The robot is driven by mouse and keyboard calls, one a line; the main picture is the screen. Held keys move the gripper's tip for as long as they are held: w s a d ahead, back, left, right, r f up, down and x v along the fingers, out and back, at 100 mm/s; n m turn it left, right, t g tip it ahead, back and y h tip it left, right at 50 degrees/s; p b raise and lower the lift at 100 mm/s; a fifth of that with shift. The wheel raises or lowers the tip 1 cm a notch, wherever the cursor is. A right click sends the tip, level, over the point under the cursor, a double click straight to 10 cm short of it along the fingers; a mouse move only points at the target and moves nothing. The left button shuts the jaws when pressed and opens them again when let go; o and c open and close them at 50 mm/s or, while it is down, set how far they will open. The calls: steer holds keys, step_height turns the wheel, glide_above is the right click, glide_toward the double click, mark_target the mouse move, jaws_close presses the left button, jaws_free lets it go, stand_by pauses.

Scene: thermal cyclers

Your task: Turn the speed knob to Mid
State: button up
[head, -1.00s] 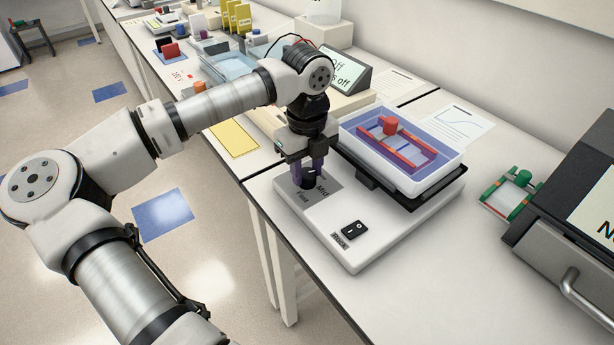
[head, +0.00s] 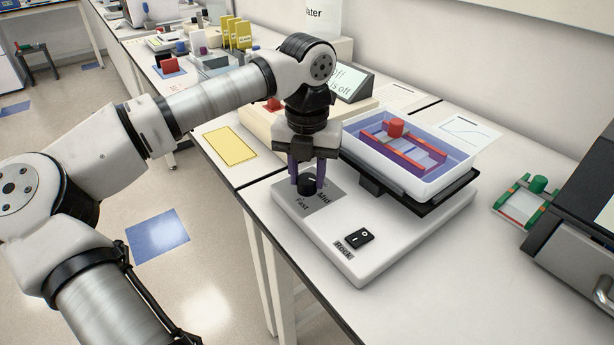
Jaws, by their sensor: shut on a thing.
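The speed knob (head: 306,185) is a small black knob on a grey label panel (head: 325,199) at the left end of the white rocker (head: 338,247). The knob's pointer is too small and covered to read.
A black rocker switch (head: 360,236) is at the front. A green-ended rack (head: 522,203) and a dark machine (head: 585,215) stand to the right.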

mark_target(307, 178)
steer(key=shift+m, duration=0.6)
steer(key=o, duration=1)
steer(key=shift+c, duration=0.2)
steer(key=shift+r, duration=0.1)
step_height(307, 178, up, 14)
steer(key=b, duration=0.1)
